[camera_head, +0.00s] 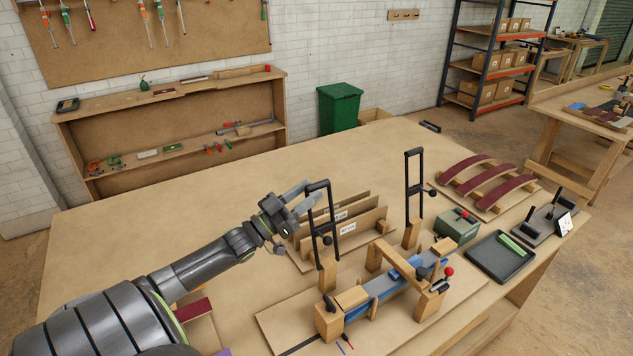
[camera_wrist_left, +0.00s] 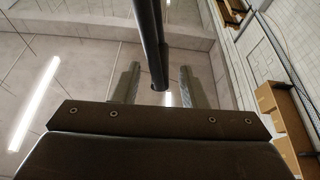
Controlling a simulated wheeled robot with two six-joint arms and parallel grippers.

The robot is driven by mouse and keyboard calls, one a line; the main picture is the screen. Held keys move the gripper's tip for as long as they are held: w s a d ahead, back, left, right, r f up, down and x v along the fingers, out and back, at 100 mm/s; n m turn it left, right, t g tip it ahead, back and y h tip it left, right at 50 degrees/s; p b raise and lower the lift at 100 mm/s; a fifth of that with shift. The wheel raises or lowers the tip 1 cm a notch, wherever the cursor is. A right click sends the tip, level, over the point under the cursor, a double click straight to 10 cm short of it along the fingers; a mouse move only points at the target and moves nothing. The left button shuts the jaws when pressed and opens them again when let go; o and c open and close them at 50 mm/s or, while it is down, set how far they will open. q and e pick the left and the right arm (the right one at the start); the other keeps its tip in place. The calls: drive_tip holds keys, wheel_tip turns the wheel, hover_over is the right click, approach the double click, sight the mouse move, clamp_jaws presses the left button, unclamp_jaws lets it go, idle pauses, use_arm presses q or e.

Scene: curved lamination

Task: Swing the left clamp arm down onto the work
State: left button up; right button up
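The left clamp arm (camera_head: 331,209) is a black narrow frame standing upright above a wooden post at the left of the work. A dark knob (camera_head: 327,240) is on it. My left gripper (camera_head: 304,194) is beside the upper part of this arm. In the left wrist view my left gripper (camera_wrist_left: 157,88) has its fingers apart, with a black bar (camera_wrist_left: 153,45) between them and gaps on both sides. The right clamp arm (camera_head: 407,185) also stands upright. The work, a blue strip (camera_head: 381,285) with wooden blocks, lies below on the fixture. My right gripper is out of view.
Upright boards (camera_head: 370,219) with labels stand behind the left clamp arm. A green box (camera_head: 457,226), a black tray (camera_head: 489,262) and a rack of curved dark red strips (camera_head: 490,181) are at the right. The table's left and back parts are clear.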

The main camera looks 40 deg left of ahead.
use_arm(q)
drive_tip(key=shift+x, duration=1.65)
clamp_jaws()
